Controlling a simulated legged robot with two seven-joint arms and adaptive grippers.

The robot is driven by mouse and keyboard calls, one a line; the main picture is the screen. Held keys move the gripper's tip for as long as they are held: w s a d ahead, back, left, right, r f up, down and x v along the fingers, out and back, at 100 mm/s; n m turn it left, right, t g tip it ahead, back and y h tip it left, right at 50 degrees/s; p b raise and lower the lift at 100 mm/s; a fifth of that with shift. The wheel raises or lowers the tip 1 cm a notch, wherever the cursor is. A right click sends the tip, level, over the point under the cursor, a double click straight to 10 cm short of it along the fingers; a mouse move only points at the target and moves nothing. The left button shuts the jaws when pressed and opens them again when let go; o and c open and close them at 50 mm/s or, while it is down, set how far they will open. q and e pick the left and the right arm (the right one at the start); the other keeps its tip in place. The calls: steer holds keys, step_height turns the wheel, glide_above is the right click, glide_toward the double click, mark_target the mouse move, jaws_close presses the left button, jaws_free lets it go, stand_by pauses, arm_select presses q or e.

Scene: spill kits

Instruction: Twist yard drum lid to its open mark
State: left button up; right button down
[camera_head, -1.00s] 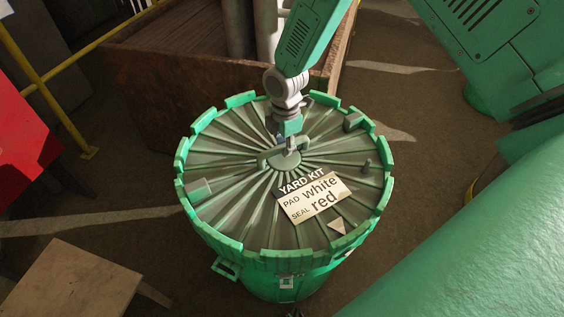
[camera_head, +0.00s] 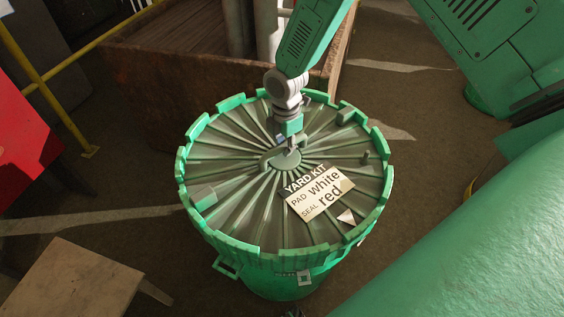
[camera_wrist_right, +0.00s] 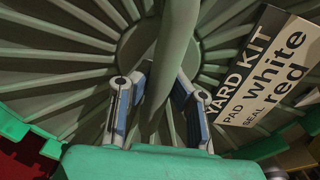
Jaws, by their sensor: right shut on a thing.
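The yard drum (camera_head: 275,285) is green and stands upright on the floor. Its ribbed round lid (camera_head: 240,215) has a notched green rim and a label (camera_head: 320,193) reading "YARD KIT, PAD white, SEAL red". A pale triangle (camera_head: 346,217) lies near the lid's front right edge. My right gripper (camera_head: 289,150) is shut on the lid's central handle, coming down from above. In the right wrist view its two fingers (camera_wrist_right: 155,100) stand either side of the green handle bar (camera_wrist_right: 174,65). Small markings on the drum's front are too small to read. My left gripper is out of view.
A rusty brown bin (camera_head: 150,85) with pipes stands behind the drum. A yellow railing (camera_head: 50,95) and a red object (camera_head: 25,130) are at left. A wooden surface (camera_head: 75,285) is at front left. Bare floor (camera_head: 425,190) shows right of the drum.

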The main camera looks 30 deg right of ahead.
steer(key=shift+w+r+n+p, duration=0.15)
steer(key=shift+r+n+p, duration=0.05)
steer(key=shift+n+p, duration=1.05)
stand_by(2.2)
steer(key=shift+f, duration=0.35)
stand_by(0.6)
steer(key=c, duration=1.6)
jaws_free()
steer(key=shift+s, duration=0.2)
step_height(320, 180, up, 7)
steer(key=p, duration=0.5)
steer(key=shift+p, duration=0.3)
steer(key=shift+f, duration=0.1)
